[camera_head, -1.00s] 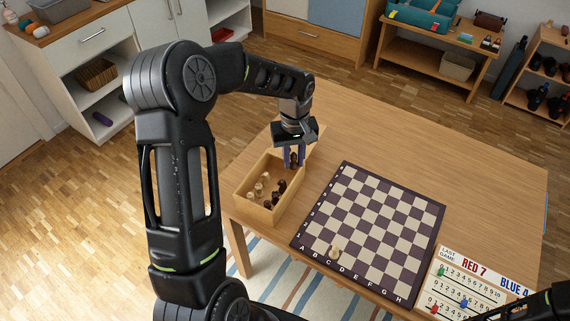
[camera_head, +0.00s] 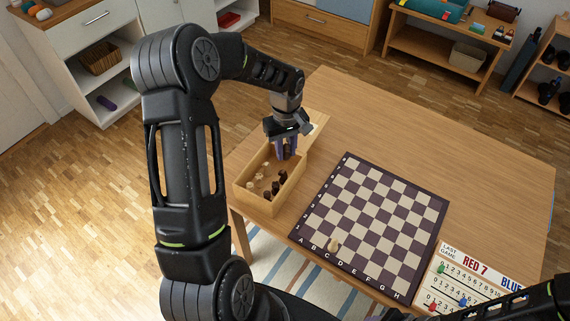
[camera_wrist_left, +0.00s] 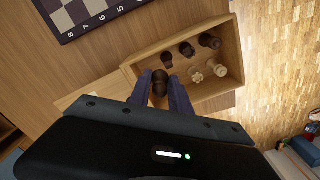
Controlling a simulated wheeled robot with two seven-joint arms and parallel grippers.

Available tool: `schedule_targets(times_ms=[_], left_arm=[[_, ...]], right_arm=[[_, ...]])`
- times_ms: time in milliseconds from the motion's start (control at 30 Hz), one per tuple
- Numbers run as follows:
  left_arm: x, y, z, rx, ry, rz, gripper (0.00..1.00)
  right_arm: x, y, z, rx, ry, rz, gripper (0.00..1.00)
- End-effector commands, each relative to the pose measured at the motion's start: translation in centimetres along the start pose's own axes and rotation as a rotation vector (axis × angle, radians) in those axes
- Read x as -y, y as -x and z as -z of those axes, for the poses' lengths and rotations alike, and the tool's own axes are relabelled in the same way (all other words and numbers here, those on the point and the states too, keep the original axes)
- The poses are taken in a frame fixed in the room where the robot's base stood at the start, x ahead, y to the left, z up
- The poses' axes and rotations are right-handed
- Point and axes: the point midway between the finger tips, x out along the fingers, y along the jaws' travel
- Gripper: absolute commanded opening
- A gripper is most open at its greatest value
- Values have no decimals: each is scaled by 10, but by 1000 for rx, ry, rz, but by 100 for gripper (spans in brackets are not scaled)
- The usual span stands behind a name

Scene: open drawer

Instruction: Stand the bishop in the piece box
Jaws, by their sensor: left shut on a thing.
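My left gripper (camera_head: 285,150) is shut on a dark piece that appears to be the bishop (camera_wrist_left: 160,84). In the left wrist view the piece sits between the two purple fingers, which hide its sides. The gripper is at the far end of the wooden piece box (camera_head: 254,199), over its opening. The box also shows in the left wrist view (camera_wrist_left: 239,60). I cannot tell whether the bishop's base touches the box floor. Several dark and pale pieces (camera_head: 276,188) stand in the nearer part of the box. My right gripper is not in view.
A scoreboard (camera_head: 475,265) is at the lower right. A flat wooden panel (camera_wrist_left: 88,92) adjoins the box's far end. The table behind the board is clear.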

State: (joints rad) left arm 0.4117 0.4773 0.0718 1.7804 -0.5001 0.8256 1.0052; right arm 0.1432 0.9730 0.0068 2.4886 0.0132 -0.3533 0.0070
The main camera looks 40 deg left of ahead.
Motion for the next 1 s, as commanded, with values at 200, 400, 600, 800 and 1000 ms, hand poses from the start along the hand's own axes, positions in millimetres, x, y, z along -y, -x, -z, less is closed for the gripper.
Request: schedule_targets(times_ms=[200,400,600,800,1000], left_arm=[[0,0,0,0,0,-1,0],[0,-27,0,2,0,0,0],[0,-50,0,0,0,-1,0],[0,-48,0,-1,0,-1,0],[0,-51,0,-1,-1,-1,25]], right_arm=[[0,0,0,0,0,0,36],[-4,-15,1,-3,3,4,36],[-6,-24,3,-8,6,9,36],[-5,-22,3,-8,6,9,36],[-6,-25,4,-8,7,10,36]])
